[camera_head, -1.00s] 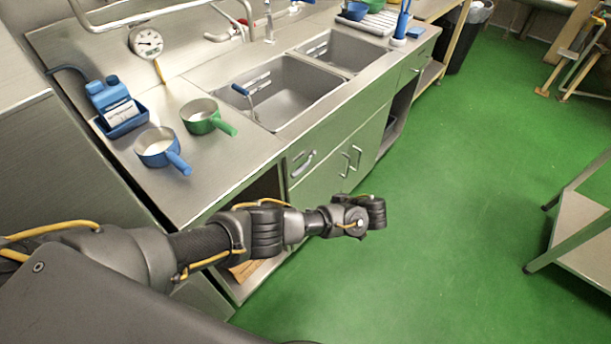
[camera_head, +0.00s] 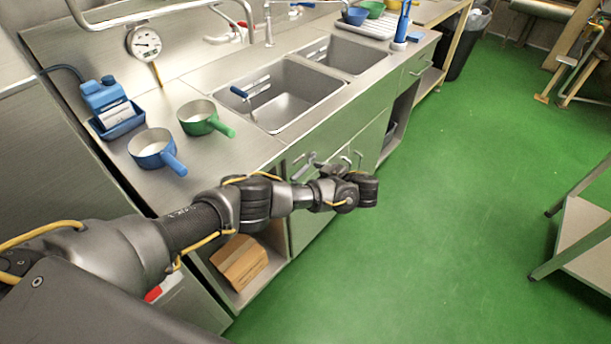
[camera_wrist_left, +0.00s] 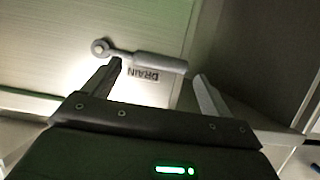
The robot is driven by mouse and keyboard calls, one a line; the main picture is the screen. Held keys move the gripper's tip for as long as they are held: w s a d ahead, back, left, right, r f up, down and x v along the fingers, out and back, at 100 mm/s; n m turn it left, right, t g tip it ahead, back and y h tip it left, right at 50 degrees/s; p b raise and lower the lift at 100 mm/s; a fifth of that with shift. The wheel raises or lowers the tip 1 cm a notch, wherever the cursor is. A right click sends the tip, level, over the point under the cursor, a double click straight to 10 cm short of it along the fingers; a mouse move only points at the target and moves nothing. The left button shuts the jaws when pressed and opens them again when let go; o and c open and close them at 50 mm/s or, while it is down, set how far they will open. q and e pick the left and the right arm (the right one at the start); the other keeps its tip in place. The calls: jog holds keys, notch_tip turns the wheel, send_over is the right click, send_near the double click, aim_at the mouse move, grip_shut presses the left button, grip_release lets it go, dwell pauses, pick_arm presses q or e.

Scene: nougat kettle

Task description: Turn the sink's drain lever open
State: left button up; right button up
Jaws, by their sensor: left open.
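The drain lever (camera_wrist_left: 160,63) is a grey bar on the cabinet front below the sink. In the left wrist view its round pivot is at the left and its thicker handle runs right, slightly downward. A DRAIN label (camera_wrist_left: 143,76) lies beside it. My left gripper (camera_wrist_left: 158,69) is open and empty, facing the panel. The handle runs lengthwise across the gap between its fingertips; contact cannot be told. In the head view the gripper (camera_head: 314,166) is at the cabinet front, and the lever is largely hidden there. My right gripper is not in view.
The double-basin sink (camera_head: 300,92) is set in the steel counter. A blue pan (camera_head: 152,149), a green pan (camera_head: 199,118) and a blue dispenser (camera_head: 104,97) stand left of it. A cardboard box (camera_head: 239,262) sits on the open shelf below.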

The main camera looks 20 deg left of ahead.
pick_arm(q)
jog(key=shift+x, duration=1.15)
jog(key=c, duration=1.4)
